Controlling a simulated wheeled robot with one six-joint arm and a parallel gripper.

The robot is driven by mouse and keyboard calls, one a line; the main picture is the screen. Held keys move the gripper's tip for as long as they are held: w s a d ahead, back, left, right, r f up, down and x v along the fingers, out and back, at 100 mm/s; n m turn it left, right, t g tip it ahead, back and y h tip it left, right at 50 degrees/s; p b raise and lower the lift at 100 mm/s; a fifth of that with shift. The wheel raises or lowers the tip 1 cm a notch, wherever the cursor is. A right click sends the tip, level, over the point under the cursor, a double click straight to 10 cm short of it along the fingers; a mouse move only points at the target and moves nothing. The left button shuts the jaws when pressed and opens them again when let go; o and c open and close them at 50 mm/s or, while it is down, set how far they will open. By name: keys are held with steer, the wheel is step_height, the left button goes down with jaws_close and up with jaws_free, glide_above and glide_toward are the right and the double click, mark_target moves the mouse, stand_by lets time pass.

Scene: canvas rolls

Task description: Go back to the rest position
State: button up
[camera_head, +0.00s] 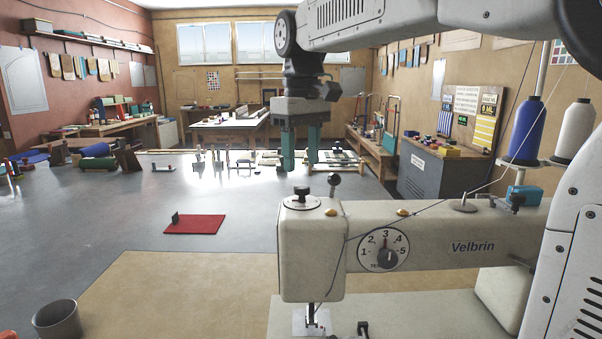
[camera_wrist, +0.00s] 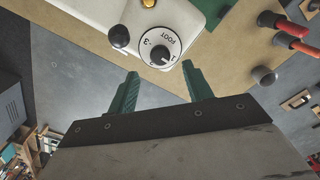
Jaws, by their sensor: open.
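My gripper (camera_head: 300,146) hangs fingers-down from my arm in the head view, with two green fingers spread apart. Nothing shows between them. It appears above and behind the white sewing machine (camera_head: 465,232) in the picture. In the wrist view my gripper (camera_wrist: 158,82) is also open and empty, with a dial on the sewing machine (camera_wrist: 95,12) just past the fingertips. I cannot tell the exact gap between fingers and machine.
Thread spools, one blue (camera_head: 526,130) and one white (camera_head: 574,130), stand on the machine's right. A grey cup (camera_head: 58,322) is at lower left. Canvas rolls (camera_head: 97,151) and workbenches (camera_head: 228,125) stand farther back.

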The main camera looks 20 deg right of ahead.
steer(key=shift+r, duration=1.3)
steer(key=shift+s, duration=0.1)
steer(key=s+d+f+m, duration=0.1)
steer(key=s+f+m, duration=0.1)
steer(key=s+f, duration=0.8)
steer(key=s+d+f+m+t, duration=0.1)
steer(key=s+d+f+m, duration=0.1)
steer(key=s+f, duration=0.8)
steer(key=s, duration=0.5)
steer(key=shift+s+m, duration=0.3)
steer(key=shift+s, duration=0.1)
